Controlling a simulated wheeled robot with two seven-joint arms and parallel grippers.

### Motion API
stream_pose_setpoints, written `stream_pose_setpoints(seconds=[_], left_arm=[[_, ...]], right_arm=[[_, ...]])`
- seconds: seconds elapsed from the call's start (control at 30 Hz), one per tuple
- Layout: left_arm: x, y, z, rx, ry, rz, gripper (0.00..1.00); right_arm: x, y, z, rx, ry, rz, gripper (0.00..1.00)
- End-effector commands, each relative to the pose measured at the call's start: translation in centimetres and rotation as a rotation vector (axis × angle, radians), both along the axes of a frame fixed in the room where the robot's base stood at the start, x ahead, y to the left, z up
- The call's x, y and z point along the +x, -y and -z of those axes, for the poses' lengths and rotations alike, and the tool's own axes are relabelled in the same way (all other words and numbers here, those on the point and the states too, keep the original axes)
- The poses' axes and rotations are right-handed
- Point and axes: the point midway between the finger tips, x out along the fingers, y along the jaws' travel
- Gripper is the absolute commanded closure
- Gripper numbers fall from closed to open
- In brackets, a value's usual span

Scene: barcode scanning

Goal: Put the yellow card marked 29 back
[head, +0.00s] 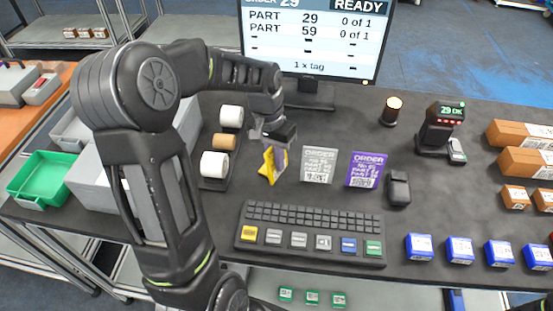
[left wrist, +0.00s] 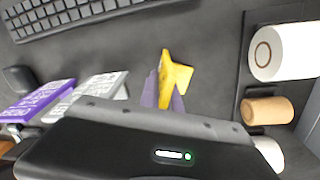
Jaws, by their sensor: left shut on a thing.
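The yellow card (head: 268,166) is in my left gripper (head: 272,152), at the left end of a row of cards in the head view. It also shows in the left wrist view (left wrist: 177,76), between the two purple-grey fingers (left wrist: 164,92). My left gripper is shut on it and points down. The card stands tilted, close to the table; I cannot tell whether it touches. Its number is not readable. A grey card (head: 319,165) and a purple card (head: 366,170) stand to its right. My right gripper is not in view.
A rack with tape rolls (head: 214,164) stands just left of the card. A keyboard (head: 310,234) lies in front. The monitor (head: 310,40) is behind, showing order 29. A scanner (head: 440,127), blue boxes (head: 460,249) and brown boxes (head: 524,163) are at the right.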

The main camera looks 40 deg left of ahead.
Motion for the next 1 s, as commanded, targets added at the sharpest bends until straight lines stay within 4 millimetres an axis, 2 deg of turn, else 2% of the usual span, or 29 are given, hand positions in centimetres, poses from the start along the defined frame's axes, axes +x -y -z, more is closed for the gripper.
stream_pose_setpoints(seconds=[0.37,0.4,0.63,1.0], left_arm=[[0.0,0.01,0.53,0.0,0.0,0.0,1.0],[0.0,0.01,0.47,0.0,0.0,0.0,0.92],[-0.01,0.01,0.41,0.0,0.0,0.0,0.73],[0.01,0.0,-0.17,0.0,0.001,0.0,0.71]], right_arm=[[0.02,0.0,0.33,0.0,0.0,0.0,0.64],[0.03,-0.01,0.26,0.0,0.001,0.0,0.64],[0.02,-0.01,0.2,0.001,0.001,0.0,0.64],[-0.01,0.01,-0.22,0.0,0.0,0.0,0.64]])
